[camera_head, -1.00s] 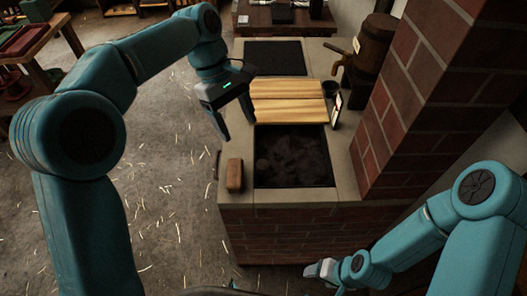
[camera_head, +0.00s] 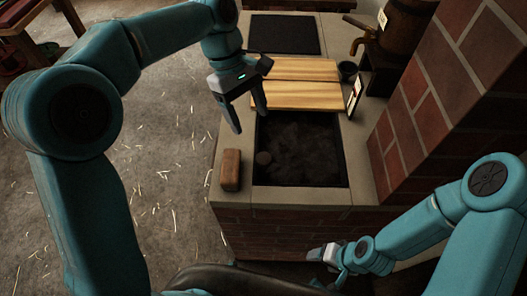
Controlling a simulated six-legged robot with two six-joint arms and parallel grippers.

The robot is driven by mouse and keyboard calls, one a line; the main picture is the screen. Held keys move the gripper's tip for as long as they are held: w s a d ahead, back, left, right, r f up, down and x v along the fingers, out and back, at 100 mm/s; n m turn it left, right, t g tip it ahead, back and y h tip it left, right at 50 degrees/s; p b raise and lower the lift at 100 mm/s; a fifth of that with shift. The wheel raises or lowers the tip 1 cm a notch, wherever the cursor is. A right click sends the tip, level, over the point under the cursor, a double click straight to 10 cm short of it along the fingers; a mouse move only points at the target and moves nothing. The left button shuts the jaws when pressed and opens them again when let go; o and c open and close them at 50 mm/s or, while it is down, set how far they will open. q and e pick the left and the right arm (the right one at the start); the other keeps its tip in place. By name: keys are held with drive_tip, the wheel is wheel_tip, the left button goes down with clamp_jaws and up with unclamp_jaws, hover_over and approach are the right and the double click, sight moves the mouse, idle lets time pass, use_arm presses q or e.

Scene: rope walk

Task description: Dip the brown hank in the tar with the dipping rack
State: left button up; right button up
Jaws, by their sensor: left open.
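The tar (camera_head: 305,150) is a dark, lumpy surface in a rectangular opening of the brick vat (camera_head: 232,194). A small round brownish lump (camera_head: 264,158) shows at its left side; I cannot tell what it is. My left gripper (camera_head: 249,120) is open and empty, fingers pointing down over the upper left corner of the opening. My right gripper (camera_head: 325,256) is low in front of the vat, small and partly hidden by its own arm; its jaws are unclear. I cannot make out a brown hank or a dipping rack in this view.
Two wooden boards (camera_head: 295,96) cover the vat behind the tar. A brown block (camera_head: 230,170) lies on the left rim. A small dark cup (camera_head: 348,71) and an upright card (camera_head: 354,97) stand on the right. A brick pillar (camera_head: 455,85) rises right; a barrel (camera_head: 408,35) stands behind.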

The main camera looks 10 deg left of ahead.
sight(264, 158)
use_arm(q)
drive_tip(key=x, duration=1.1)
drive_tip(key=shift+b, duration=0.4)
drive_tip(key=shift+w+f, duration=0.1)
drive_tip(key=shift+f, duration=0.45)
drive_tip(key=shift+s+d, duration=0.15)
drive_tip(key=shift+s, duration=0.1)
drive_tip(key=shift+w, duration=0.1)
drive_tip(key=shift+w, duration=0.1)
drive_tip(key=c, duration=0.4)
clamp_jaws()
wheel_tip(264, 158, up, 9)
drive_tip(key=p, duration=0.7)
